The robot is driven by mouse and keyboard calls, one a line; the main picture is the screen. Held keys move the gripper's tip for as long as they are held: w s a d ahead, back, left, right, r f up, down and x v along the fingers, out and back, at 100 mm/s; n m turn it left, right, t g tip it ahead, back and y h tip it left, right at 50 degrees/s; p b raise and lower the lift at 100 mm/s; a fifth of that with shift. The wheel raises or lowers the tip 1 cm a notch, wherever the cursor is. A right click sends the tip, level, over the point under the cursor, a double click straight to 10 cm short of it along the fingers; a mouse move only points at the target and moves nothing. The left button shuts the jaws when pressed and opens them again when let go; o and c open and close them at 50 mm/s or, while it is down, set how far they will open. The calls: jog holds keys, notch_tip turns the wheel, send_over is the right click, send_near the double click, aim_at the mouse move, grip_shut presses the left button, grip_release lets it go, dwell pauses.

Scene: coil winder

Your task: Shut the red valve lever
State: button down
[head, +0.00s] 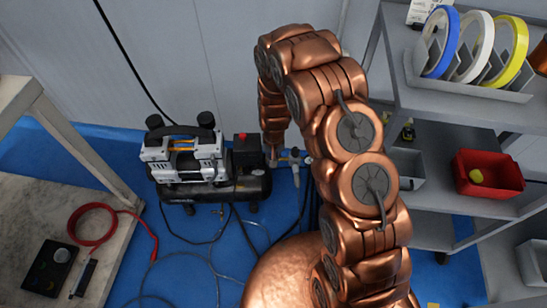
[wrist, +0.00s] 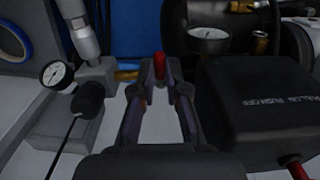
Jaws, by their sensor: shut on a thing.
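The red valve lever (wrist: 159,66) shows in the wrist view as a small red end between the fingertips of my gripper (wrist: 159,76). The fingers are shut on it, with a gap between them further back. The valve body under the lever is mostly hidden by the fingers; a brass piece (wrist: 126,75) shows just left of them. In the head view my gripper (head: 273,158) points down at the right end of the black and silver compressor (head: 188,160). The lever cannot be made out there.
In the wrist view, a black switch box (wrist: 260,105) is close on the right, and a gauge (wrist: 208,38) stands behind. Another gauge (wrist: 57,74) and a grey metal fitting (wrist: 84,38) are on the left. A grey shelf (head: 450,115) stands right, a workbench (head: 65,190) left.

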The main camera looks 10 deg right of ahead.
jog(key=c, duration=1.2)
grip_release()
notch_tip(320, 180, up, 12)
jog(key=s+d+r+p, duration=0.1)
jog(key=s+r+p, duration=0.25)
jog(key=r, duration=0.55)
jog(key=s+d+r+p, duration=0.1)
jog(key=s+r+p, duration=0.25)
jog(key=r, duration=0.55)
jog(key=s+d+r+n+g+p, duration=0.1)
jog(key=s+r+p, duration=0.8)
jog(key=s+r, duration=0.5)
jog(key=s+d+r+n+p, duration=0.1)
jog(key=s+r+p, duration=0.8)
jog(key=s+r, duration=0.5)
notch_tip(320, 180, up, 5)
jog(key=shift+g, duration=0.4)
